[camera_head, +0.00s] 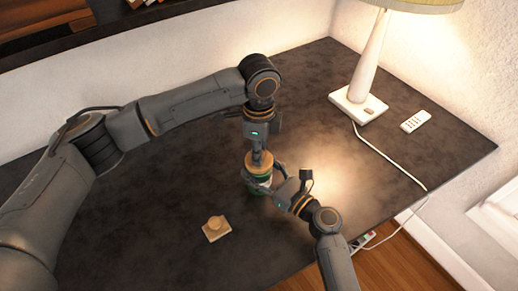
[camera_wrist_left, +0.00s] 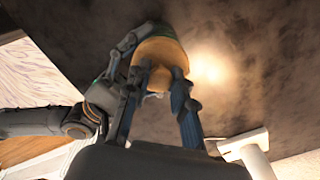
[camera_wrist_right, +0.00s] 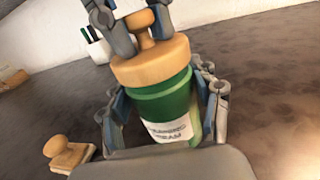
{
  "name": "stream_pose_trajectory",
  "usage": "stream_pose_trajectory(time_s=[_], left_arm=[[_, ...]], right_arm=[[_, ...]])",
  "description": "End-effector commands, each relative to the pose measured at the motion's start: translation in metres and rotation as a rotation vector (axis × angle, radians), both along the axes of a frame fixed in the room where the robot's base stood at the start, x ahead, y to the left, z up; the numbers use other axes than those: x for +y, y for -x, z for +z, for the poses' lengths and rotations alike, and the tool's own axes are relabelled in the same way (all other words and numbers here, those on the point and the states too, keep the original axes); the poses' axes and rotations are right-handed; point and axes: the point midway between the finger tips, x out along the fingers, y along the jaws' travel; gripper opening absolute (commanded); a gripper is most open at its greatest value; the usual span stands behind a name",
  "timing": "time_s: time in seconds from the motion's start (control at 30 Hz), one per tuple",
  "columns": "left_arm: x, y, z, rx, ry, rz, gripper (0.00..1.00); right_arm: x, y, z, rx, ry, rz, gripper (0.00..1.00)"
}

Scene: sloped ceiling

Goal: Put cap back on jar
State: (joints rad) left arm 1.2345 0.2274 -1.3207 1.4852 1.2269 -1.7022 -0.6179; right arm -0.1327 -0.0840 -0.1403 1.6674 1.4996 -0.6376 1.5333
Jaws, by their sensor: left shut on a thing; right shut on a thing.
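The green jar (camera_wrist_right: 165,105) with a white label stands upright on the dark table, seen closely in the right wrist view and partly hidden in the head view (camera_head: 258,187). The round wooden cap (camera_wrist_right: 152,64) sits on the jar's top, with no clear gap visible between them. My left gripper (camera_head: 259,152) comes from above and is shut on the cap's knob (camera_wrist_right: 140,22). In the left wrist view the cap (camera_wrist_left: 160,52) is between its fingers. My right gripper (camera_head: 271,187) is shut around the jar's body from the side.
A wooden stamp-like block (camera_head: 216,229) lies on the table (camera_head: 150,210) near the front. A lamp (camera_head: 358,104) and a white remote (camera_head: 415,121) are at the right, with a white cord (camera_head: 385,160) along that side. A pen cup (camera_wrist_right: 97,50) stands behind the jar.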

Motion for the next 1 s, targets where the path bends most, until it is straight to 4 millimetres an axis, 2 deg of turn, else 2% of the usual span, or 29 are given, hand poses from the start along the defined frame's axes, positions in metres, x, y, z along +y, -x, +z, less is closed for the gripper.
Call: stream_pose_trajectory(time_s=[0.47,0.5,0.6,1.0], left_arm=[[-0.0002,0.0005,-0.0103,0.001,0.001,-0.001,0.02],[-0.0002,0.0004,-0.0103,0.001,0.001,-0.001,0.28],[-0.0001,0.0004,-0.0104,0.001,0.000,-0.001,0.48],[-0.0003,0.0000,-0.0047,0.000,0.001,-0.001,0.50]], right_arm=[[-0.0002,-0.0001,-0.0001,0.000,0.000,0.000,0.06],[-0.0002,-0.0001,0.0000,0.000,0.000,0.000,0.06],[-0.0001,0.0000,0.0000,0.000,0.000,0.000,0.06],[-0.0001,-0.0001,0.0001,0.000,0.000,0.000,0.06]])
